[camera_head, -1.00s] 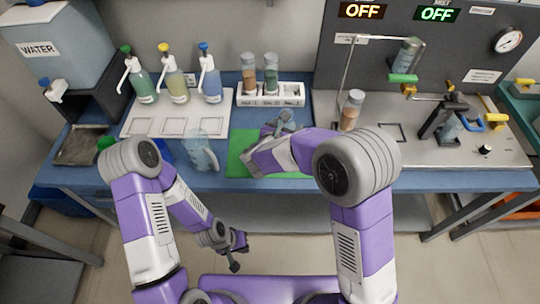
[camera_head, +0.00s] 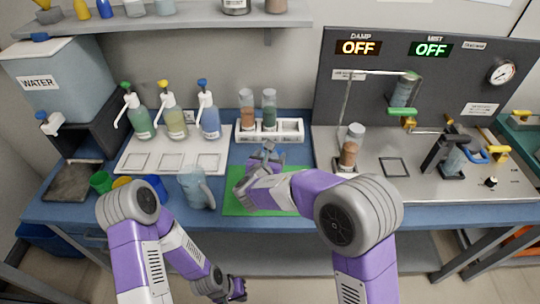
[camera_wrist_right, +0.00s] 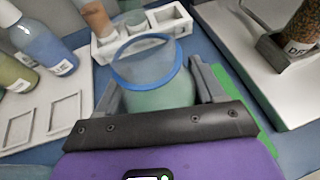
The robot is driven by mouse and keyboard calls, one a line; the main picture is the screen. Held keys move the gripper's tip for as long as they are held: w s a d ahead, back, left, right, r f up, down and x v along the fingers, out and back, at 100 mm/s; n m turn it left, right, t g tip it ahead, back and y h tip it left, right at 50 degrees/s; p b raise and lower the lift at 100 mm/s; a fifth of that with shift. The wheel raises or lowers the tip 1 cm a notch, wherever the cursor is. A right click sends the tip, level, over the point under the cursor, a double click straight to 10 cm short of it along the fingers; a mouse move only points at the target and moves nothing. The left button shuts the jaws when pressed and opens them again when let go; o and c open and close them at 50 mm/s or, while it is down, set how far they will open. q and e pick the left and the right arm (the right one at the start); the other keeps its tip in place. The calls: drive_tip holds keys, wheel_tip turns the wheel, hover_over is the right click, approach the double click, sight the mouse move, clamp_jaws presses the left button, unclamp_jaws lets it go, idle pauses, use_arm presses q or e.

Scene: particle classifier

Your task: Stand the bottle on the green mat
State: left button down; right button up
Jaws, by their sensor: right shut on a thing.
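The green mat (camera_head: 232,206) lies on the blue bench, partly hidden by my right forearm; its edge also shows in the right wrist view (camera_wrist_right: 232,88). My right gripper (camera_head: 265,156) is over the mat's back part. In the right wrist view, it (camera_wrist_right: 155,95) is shut on a see-through bottle (camera_wrist_right: 155,72) with a blue rim and a pale green lower part. The bottle's base is hidden, so I cannot tell if it touches the mat. My left gripper (camera_head: 237,289) is low, in front of the bench, apart from everything; its fingers are too small to read.
A white rack (camera_head: 290,130) with two jars stands behind the mat. A clear jug (camera_head: 195,188) stands left of it. Several pump bottles (camera_head: 172,118) stand on a white tray at back left. A brown-filled jar (camera_head: 349,152) stands on the metal station at right.

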drive_tip(key=shift+f+b, duration=0.65)
drive_tip(key=shift+f, duration=1.55)
drive_tip(key=shift+f, duration=0.2)
drive_tip(key=o, duration=1.4)
drive_tip(key=shift+o, duration=0.2)
drive_tip(key=shift+r, duration=0.15)
drive_tip(key=shift+s+a+r, duration=0.1)
drive_tip(key=shift+s+r, duration=0.05)
drive_tip(key=shift+s, duration=0.05)
drive_tip(key=p+v, duration=0.2)
drive_tip(key=v, duration=0.9)
drive_tip(key=shift+s, duration=0.3)
